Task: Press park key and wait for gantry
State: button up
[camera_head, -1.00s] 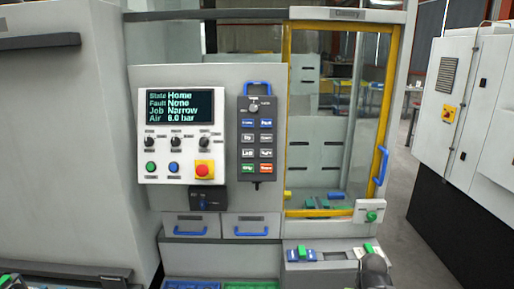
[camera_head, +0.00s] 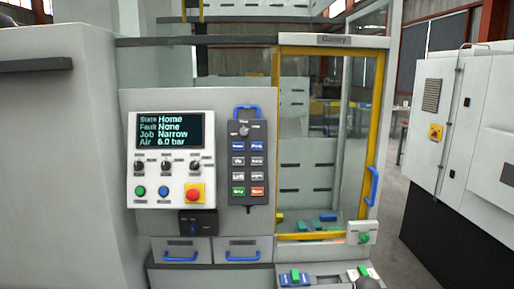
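The hand pendant (camera_head: 247,205) hangs upright on the grey machine panel, with a blue handle on top and a knob below it. Its keys stand in two columns; the park key (camera_head: 257,146) is the blue one at top right, beside the home key (camera_head: 238,146). The display (camera_head: 170,131) reads State Home, Fault None, Job Narrow, Air 6.0 bar. The gantry cell door (camera_head: 278,120) has a yellow frame and a blue handle, and looks closed. My gripper is not in view.
A white control panel (camera_head: 150,200) left of the pendant carries knobs, buttons and a red emergency stop (camera_head: 195,193). Two drawers (camera_head: 240,244) sit below. A ledge with green and blue parts (camera_head: 296,275) juts out at the bottom. A white cabinet (camera_head: 465,130) stands right, across open floor.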

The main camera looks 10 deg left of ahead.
grip_shut()
dwell(1.4)
